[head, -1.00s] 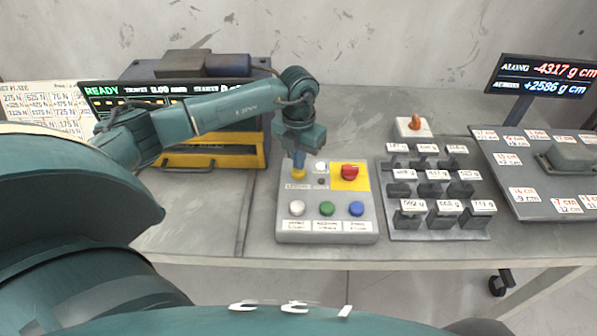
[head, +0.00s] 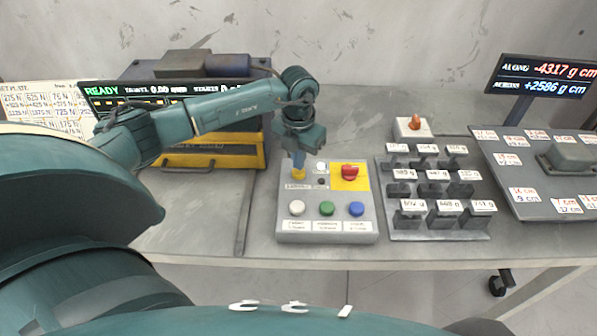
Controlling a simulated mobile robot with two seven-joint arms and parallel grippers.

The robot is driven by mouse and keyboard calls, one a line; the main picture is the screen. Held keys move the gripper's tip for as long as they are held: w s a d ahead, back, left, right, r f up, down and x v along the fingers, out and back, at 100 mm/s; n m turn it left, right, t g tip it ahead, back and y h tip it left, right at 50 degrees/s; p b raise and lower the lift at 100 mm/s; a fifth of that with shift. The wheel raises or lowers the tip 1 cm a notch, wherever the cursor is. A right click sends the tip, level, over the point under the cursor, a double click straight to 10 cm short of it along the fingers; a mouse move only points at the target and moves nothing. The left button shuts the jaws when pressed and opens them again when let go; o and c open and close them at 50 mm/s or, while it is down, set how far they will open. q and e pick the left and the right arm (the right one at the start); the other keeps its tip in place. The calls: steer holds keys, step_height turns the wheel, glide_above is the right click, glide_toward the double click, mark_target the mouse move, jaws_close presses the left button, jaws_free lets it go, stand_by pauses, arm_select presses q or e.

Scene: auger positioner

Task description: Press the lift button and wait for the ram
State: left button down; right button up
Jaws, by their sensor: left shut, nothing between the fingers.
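A grey control box (head: 286,225) stands on the bench, with white (head: 296,208), green (head: 327,208) and blue (head: 356,209) buttons along its front. A red knob (head: 349,172) sits on a yellow plate at its upper right. A yellow button (head: 298,175) is at its upper left, under my left gripper (head: 299,160). The left gripper is shut and points down, its tip at or just above that button; I cannot tell if they touch. The button labels are too small to read. The machine display (head: 150,90) reads READY. My right gripper is out of view.
A rack of labelled weights (head: 440,237) stands right of the box, with an orange switch (head: 415,125) behind it. Farther right are a labelled board (head: 525,208) and a readout screen (head: 545,73). The yellow-fronted machine (head: 215,160) is behind my left arm.

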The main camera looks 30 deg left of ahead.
arm_select(q)
steer(key=shift+f+b, duration=0.55)
steer(key=shift+f, duration=0.15)
stand_by(0.4)
steer(key=shift+r, duration=0.2)
step_height(320, 180, up, 8)
steer(key=p, duration=0.5)
steer(key=shift+f+p, duration=0.15)
steer(key=shift+p, duration=0.25)
